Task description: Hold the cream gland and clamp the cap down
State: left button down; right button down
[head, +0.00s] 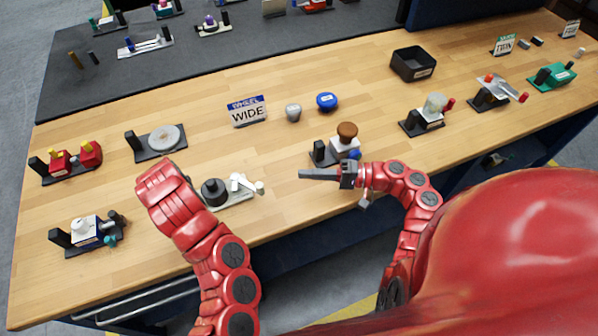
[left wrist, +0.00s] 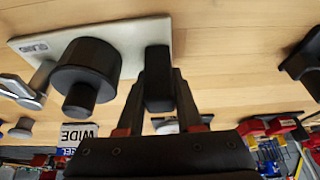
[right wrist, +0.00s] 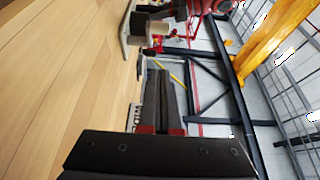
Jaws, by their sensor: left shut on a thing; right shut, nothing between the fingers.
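The cream gland (head: 232,198) is a low unit with a cream base plate near the front edge, left of centre in the head view. Its black round cap (head: 213,191) shows as a wide disc with a stub in the left wrist view (left wrist: 87,68). A white clamp (head: 241,183) with a pale knob stands right of the cap. My left gripper (left wrist: 158,82) is shut on the black post (left wrist: 157,65) at the plate's end; my arm hides it in the head view. My right gripper (head: 303,174) is shut and empty, right of the gland, apart from it.
A unit with a brown knob (head: 347,131) stands close behind my right gripper. A round-plate unit (head: 163,139) is behind my left arm. A WIDE sign (head: 247,112), grey knob (head: 293,112) and blue knob (head: 326,101) lie farther back. Wood between gland and sign is clear.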

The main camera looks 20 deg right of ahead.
pick_arm(q)
jog(key=shift+s+f, duration=0.2)
jog(key=shift+f, duration=0.1)
pick_arm(e)
jog(key=x, duration=0.6)
jog(key=shift+s, duration=0.1)
jog(key=shift+s+a+f, duration=0.1)
jog(key=shift+s+a, duration=0.15)
jog(key=shift+a, duration=0.3)
jog(key=shift+s+a, duration=0.25)
jog(key=shift+a, duration=0.3)
jog(key=shift+s+a, duration=0.15)
jog(key=shift+a, duration=0.4)
jog(key=shift+s, duration=0.1)
